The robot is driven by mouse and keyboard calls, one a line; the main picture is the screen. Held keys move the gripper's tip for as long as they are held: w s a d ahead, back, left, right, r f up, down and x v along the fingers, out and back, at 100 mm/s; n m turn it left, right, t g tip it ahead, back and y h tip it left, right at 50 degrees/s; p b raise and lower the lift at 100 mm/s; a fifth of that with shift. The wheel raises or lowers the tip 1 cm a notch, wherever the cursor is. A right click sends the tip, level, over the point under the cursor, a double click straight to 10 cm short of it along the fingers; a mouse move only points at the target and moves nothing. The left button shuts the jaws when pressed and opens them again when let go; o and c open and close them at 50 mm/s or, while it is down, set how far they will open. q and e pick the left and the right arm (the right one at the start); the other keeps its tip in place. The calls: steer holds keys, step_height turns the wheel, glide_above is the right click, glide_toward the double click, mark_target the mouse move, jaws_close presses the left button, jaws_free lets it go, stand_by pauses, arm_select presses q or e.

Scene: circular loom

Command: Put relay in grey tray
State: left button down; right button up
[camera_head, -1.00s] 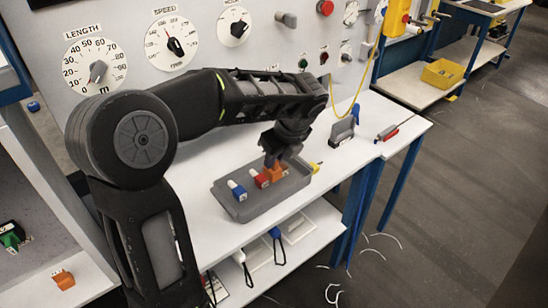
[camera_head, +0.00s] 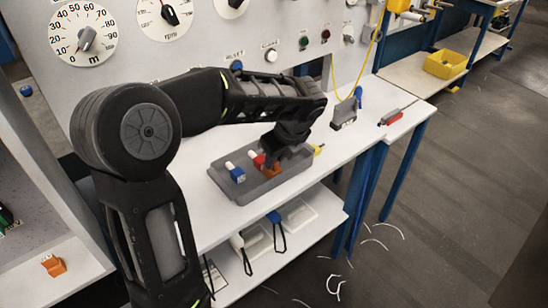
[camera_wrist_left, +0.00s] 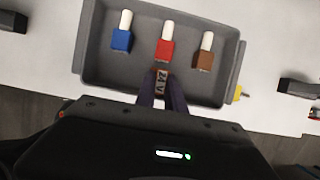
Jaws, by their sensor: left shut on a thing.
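The grey tray (camera_head: 222,183) sits on the white bench; it also shows in the wrist view (camera_wrist_left: 104,76). My left gripper (camera_head: 284,152) is over the tray, shut on the relay (camera_head: 271,170), which looks orange in the head view. In the wrist view the left gripper (camera_wrist_left: 161,88) holds the relay (camera_wrist_left: 161,80) by its sides, and its small face reads like "24V". The relay is within the tray's outline, near its front wall; I cannot tell if it touches the floor. My right gripper is not in view.
In the tray are a blue (camera_wrist_left: 122,39), a red (camera_wrist_left: 165,48) and a brown white-topped piece (camera_wrist_left: 204,57), just beyond the relay. A yellow item (camera_head: 318,149) lies beside the tray. A grey holder (camera_head: 344,113) stands further right. Another orange block (camera_head: 54,265) is on the left shelf.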

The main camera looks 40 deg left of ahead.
arm_select(q)
steer(key=shift+f, duration=0.2)
steer(key=c, duration=1.3)
jaws_free()
steer(key=shift+c, duration=0.2)
steer(key=v, duration=0.7)
steer(key=shift+r, duration=0.3)
steer(key=shift+s+d, duration=0.1)
steer(key=shift+d, duration=0.05)
